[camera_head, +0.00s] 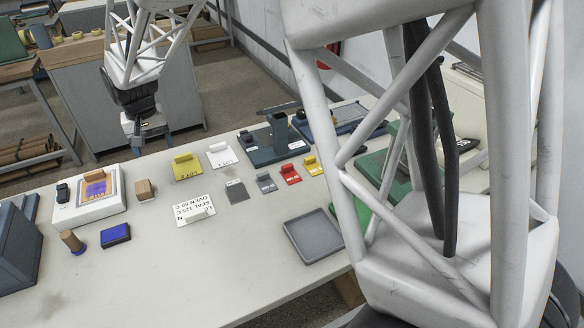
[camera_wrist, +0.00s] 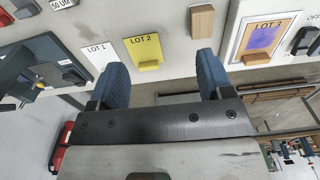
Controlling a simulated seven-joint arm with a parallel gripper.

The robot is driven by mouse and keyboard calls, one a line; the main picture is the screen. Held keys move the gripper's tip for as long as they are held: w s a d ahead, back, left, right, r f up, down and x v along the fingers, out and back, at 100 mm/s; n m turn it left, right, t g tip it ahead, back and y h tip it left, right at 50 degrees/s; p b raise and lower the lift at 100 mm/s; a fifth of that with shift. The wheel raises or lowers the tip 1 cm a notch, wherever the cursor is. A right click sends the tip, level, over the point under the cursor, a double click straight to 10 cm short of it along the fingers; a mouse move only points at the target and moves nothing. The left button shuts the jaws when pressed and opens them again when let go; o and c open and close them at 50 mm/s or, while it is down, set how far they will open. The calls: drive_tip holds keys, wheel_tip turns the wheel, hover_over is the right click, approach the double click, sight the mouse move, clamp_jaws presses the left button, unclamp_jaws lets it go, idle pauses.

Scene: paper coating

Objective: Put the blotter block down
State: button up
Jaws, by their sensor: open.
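A tan wooden block (camera_head: 145,190), which looks like the blotter block, stands on the pale table between the white device and the yellow LOT 2 card. The same block (camera_wrist: 202,21) is at the top of the wrist view, beyond my fingertips. My gripper (camera_head: 148,138) is above the far edge of the table, behind the block and apart from it. In the wrist view my gripper (camera_wrist: 160,64) has its two blue fingers spread wide with nothing between them.
The white device (camera_head: 90,208) holds the LOT 3 sheet. The LOT 2 card (camera_head: 187,170) and LOT 1 card (camera_head: 221,158) lie to the right. A wooden-handled stamp (camera_head: 72,241), blue pad (camera_head: 115,235) and grey tray (camera_head: 312,237) are nearer. The front middle of the table is clear.

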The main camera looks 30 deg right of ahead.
drive_tip(key=s+d+r, duration=0.6)
drive_tip(key=s+d, duration=0.1)
drive_tip(key=s, duration=0.1)
drive_tip(key=s+d, duration=0.4)
drive_tip(key=s, duration=0.5)
drive_tip(key=s+d+t, duration=0.1)
drive_tip(key=s+d, duration=0.3)
drive_tip(key=s, duration=0.6)
drive_tip(key=s+d+r+t, duration=0.1)
drive_tip(key=s+d, duration=0.4)
drive_tip(key=s, duration=0.4)
drive_tip(key=shift+s, duration=0.15)
drive_tip(key=shift+d, duration=0.1)
drive_tip(key=o, duration=0.4)
drive_tip(key=shift+r, duration=0.1)
